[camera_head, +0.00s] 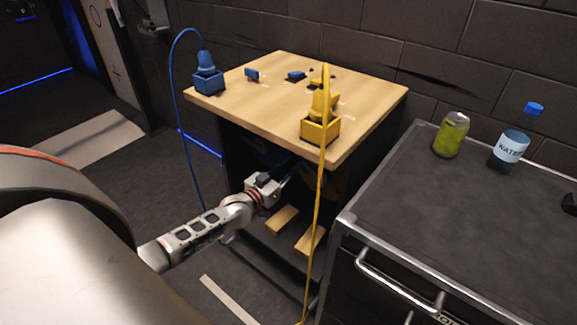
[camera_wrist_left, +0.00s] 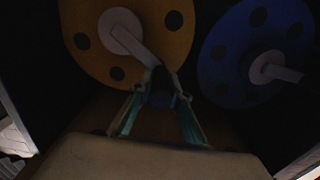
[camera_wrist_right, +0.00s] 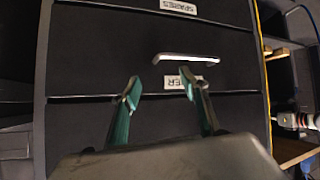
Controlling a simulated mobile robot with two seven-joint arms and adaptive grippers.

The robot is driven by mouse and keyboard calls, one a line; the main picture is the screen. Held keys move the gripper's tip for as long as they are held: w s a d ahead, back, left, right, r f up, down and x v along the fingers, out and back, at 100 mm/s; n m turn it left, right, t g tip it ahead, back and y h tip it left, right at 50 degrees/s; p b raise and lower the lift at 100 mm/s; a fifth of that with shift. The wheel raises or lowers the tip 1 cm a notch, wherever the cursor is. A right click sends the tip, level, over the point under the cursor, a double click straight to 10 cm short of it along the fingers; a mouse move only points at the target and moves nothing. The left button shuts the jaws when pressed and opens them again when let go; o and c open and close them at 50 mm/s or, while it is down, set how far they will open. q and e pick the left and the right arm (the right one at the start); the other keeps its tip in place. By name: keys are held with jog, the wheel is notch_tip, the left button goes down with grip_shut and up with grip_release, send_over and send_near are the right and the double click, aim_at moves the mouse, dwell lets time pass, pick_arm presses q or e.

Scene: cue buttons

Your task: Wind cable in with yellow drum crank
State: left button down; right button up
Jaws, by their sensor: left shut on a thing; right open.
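In the left wrist view a yellow drum (camera_wrist_left: 160,30) with dark holes carries a pale crank arm. My left gripper (camera_wrist_left: 160,92) is shut on the dark crank handle (camera_wrist_left: 162,84) at the end of that arm. In the head view my left arm reaches under the wooden table (camera_head: 265,75), and its fingers are hidden there. The yellow cable (camera_head: 319,200) hangs over the table's front edge from a yellow block (camera_head: 320,128) down to the floor. My right gripper (camera_wrist_right: 160,82) is open and empty in front of a drawer cabinet (camera_wrist_right: 75,70).
A blue drum (camera_wrist_left: 258,50) with its own crank stands right of the yellow one. A blue block (camera_head: 207,80) with a blue cable (camera_head: 175,100) sits at the table's left corner. A green can (camera_head: 451,135) and a water bottle (camera_head: 511,145) stand on the grey counter (camera_head: 450,215).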

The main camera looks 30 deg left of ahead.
pick_arm(q)
jog(key=d+r+m+p, duration=0.3)
jog(key=d+m, duration=0.8)
jog(key=m, duration=0.4)
jog(key=shift+s+r, duration=0.25)
jog(key=shift+s, duration=0.2)
jog(key=shift+d, duration=0.1)
jog(key=c, duration=1.9)
grip_release()
jog(key=shift+s, duration=0.1)
